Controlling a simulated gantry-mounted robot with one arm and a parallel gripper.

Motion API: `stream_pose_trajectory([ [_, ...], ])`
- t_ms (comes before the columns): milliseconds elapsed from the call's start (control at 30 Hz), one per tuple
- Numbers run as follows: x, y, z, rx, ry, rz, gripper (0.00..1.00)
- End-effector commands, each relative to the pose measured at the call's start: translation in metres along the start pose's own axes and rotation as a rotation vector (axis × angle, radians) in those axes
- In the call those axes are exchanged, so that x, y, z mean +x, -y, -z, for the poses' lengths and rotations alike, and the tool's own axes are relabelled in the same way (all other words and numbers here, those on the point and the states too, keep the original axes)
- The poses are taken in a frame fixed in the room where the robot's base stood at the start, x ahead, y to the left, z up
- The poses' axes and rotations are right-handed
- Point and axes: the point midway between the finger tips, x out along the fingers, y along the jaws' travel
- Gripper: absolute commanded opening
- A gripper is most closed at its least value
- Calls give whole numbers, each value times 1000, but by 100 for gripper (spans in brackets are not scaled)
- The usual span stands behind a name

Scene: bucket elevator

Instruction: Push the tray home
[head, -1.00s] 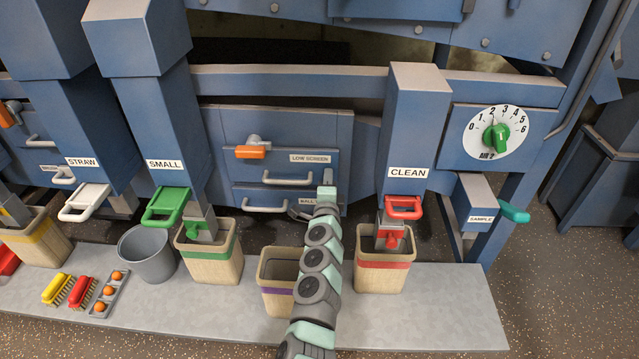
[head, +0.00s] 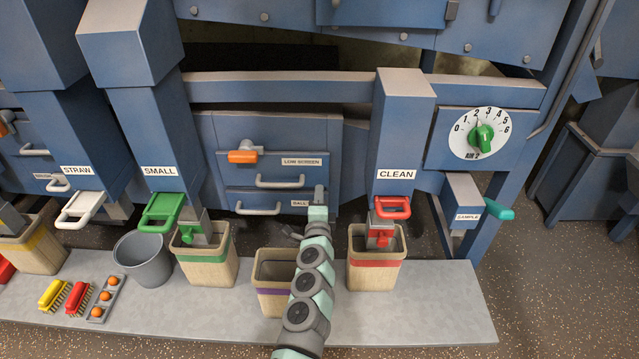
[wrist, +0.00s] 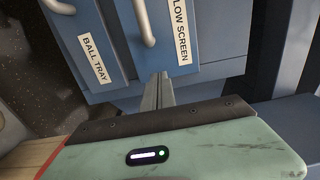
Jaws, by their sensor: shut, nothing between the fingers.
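The ball tray (head: 232,197) is the lower blue drawer in the machine's front, with a grey bar handle and a label partly hidden by my gripper. In the wrist view its front (wrist: 118,62) shows the full label BALL TRAY. I cannot tell for sure how far it stands out. My gripper (head: 319,190) is shut and empty, at the right end of the tray front. In the wrist view its fingers (wrist: 163,88) point at the drawer fronts near the lower right; I cannot tell whether they touch.
The low screen drawer (head: 246,171) sits just above, with an orange-handled latch (head: 242,157) over it. A purple-banded bin (head: 270,302) stands below my arm, a red-banded bin (head: 362,276) to the right. The clean spout (head: 398,130) rises right of my gripper.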

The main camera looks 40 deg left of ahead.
Motion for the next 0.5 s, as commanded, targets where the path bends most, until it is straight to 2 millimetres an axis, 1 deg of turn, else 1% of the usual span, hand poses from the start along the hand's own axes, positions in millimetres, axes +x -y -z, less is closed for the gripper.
stream_pose_trajectory([
  [33, -8, 0, 0, 5, -1, -3, 0],
  [500, -72, 0, 0, 1, -1, -1, 0],
])
